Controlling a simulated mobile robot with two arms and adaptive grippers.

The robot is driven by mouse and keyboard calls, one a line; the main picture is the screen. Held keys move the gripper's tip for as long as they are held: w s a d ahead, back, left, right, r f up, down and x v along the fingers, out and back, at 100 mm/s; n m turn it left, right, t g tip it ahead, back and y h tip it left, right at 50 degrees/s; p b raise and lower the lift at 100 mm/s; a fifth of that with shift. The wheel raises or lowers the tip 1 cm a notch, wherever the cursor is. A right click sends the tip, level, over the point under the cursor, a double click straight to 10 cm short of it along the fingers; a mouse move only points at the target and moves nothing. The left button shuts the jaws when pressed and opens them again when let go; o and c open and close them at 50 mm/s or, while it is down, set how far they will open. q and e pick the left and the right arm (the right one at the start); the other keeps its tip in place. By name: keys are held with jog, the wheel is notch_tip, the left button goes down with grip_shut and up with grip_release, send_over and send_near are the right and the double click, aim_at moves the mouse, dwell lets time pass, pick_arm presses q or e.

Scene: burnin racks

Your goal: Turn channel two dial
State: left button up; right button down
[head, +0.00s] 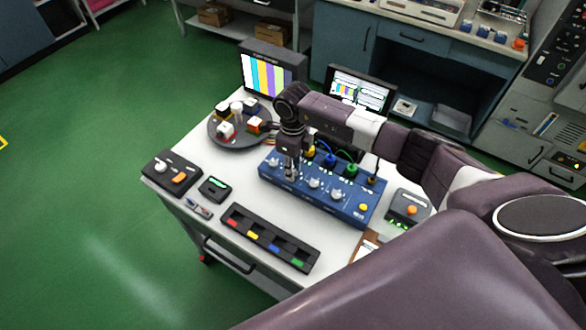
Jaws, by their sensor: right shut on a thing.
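The blue channel box (352,214) lies along the right part of the white table, with a row of pale dials on top. The first dial (274,162) is at the left end. The third dial (313,183) and fourth dial (337,195) show to the right. My right gripper (291,177) points down onto the box between the first and third dials. It is shut on the channel two dial, which its fingers mostly hide. The dial's angle cannot be seen. My left gripper is not in view.
A yellow button (362,207) and colored plugs with cables sit on the box. A round tray (213,133) with small blocks stands behind left. A black slotted tray (271,241) lies in front. Monitors (266,76) stand at the back.

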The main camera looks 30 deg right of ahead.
jog(key=m+b, duration=0.1)
jog(key=m, duration=0.2)
jog(key=shift+m, duration=0.3)
jog(key=shift+m+b, duration=0.6)
jog(key=shift+m, duration=1.2)
jog(key=c, duration=1.7)
grip_release()
jog(key=shift+r, duration=0.1)
notch_tip(320, 180, up, 12)
jog(key=shift+f, duration=0.1)
